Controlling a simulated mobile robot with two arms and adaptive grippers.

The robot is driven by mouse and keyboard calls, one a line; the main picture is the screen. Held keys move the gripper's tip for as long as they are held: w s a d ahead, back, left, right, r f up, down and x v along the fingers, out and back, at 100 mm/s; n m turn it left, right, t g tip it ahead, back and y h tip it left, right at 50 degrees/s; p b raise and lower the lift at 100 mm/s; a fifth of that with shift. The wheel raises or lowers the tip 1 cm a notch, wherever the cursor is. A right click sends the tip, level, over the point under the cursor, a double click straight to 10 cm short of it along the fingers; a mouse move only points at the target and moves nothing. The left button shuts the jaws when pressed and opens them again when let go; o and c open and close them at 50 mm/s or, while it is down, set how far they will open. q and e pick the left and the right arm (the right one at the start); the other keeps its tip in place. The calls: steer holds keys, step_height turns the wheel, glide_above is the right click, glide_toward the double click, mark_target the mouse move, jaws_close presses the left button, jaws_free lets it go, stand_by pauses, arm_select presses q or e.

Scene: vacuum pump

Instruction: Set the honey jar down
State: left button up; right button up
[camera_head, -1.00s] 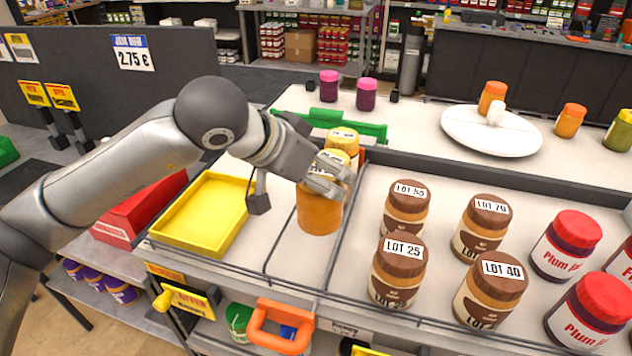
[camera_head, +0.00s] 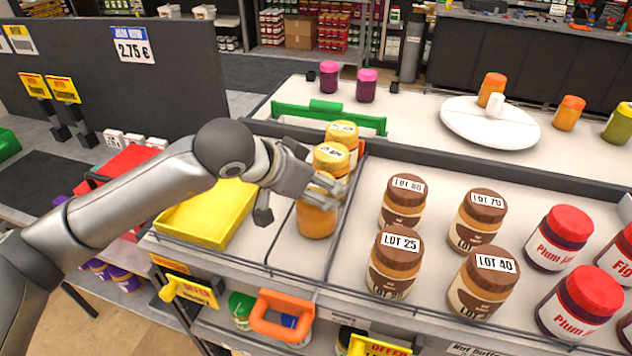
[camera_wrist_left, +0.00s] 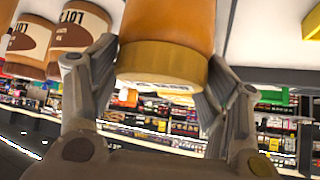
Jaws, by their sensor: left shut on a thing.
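My left gripper (camera_head: 322,190) is shut on a honey jar (camera_head: 317,221), an upright amber jar with a yellow lid. Its fingers lie around the lid and cover much of it in the head view. The jar is over or on the narrow shelf lane (camera_head: 287,237) between the yellow tray and the LOT jars; I cannot tell if its base touches. The left wrist view shows the jar's lid (camera_wrist_left: 160,68) between the two fingers. Two more yellow-lidded jars, a nearer one (camera_head: 331,157) and a farther one (camera_head: 342,132), stand behind it. My right gripper is not in view.
Brown-lidded LOT jars (camera_head: 397,262) stand right of a low divider, with red-lidded plum jam (camera_head: 560,240) beyond. A yellow tray (camera_head: 205,215) is on the left. A green holder (camera_head: 300,115) stands behind the lane.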

arm_select(q)
steer(key=shift+f, duration=0.1)
steer(key=o, duration=2)
steer(key=shift+r, duration=0.3)
steer(key=b+v, duration=0.2)
steer(key=v, duration=1)
steer(key=shift+f, duration=0.1)
steer(key=shift+s+a+f, duration=0.1)
